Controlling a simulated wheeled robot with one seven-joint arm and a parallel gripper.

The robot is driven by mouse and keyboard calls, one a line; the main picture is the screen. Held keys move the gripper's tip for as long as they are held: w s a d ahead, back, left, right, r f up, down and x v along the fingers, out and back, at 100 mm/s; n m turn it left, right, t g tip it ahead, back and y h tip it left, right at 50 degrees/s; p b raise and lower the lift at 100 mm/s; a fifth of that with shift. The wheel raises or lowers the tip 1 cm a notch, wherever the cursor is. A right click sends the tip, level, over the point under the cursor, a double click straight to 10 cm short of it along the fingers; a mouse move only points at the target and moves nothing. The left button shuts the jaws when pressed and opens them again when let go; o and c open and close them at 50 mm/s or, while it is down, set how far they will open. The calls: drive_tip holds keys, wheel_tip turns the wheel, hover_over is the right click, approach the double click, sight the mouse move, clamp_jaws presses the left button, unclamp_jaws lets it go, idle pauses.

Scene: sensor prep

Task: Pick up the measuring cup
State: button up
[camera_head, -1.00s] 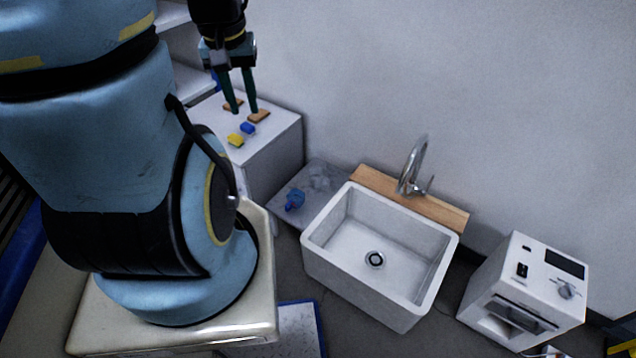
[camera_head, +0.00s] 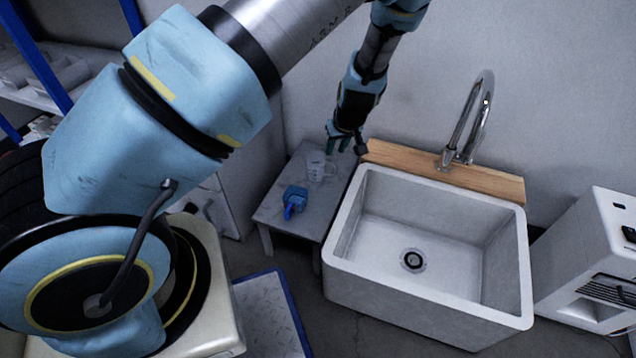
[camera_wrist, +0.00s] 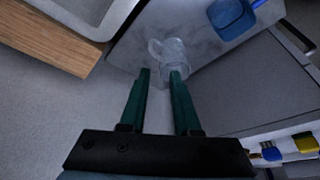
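The measuring cup (camera_head: 319,166) is clear and stands at the back of a small grey table left of the sink. In the wrist view the measuring cup (camera_wrist: 170,58) is just past my fingertips, with its handle toward the left. My gripper (camera_head: 338,138) is above and behind the cup in the head view, partly hidden by its own wrist. In the wrist view my gripper (camera_wrist: 160,74) has its two green fingers apart with nothing held between them. The fingertips overlap the near edge of the cup in the picture; I cannot tell whether they touch it.
A blue object (camera_head: 294,200) lies on the small table (camera_head: 268,213), in front of the cup. A white sink (camera_head: 345,232) with a wooden ledge (camera_head: 400,156) and a tall faucet (camera_head: 470,125) stands close on the right. The wall is right behind the table.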

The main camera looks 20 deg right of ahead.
sight(335, 169)
drive_tip(key=b+x, duration=0.1)
drive_tip(key=x, duration=0.3)
drive_tip(key=d+b+x, duration=0.1)
drive_tip(key=x, duration=0.3)
drive_tip(key=s+b+x, duration=0.1)
drive_tip(key=x, duration=0.3)
drive_tip(key=shift+d+f, duration=0.3)
drive_tip(key=shift+f, duration=0.15)
drive_tip(key=shift+r, duration=0.1)
clamp_jaws()
idle(0.8)
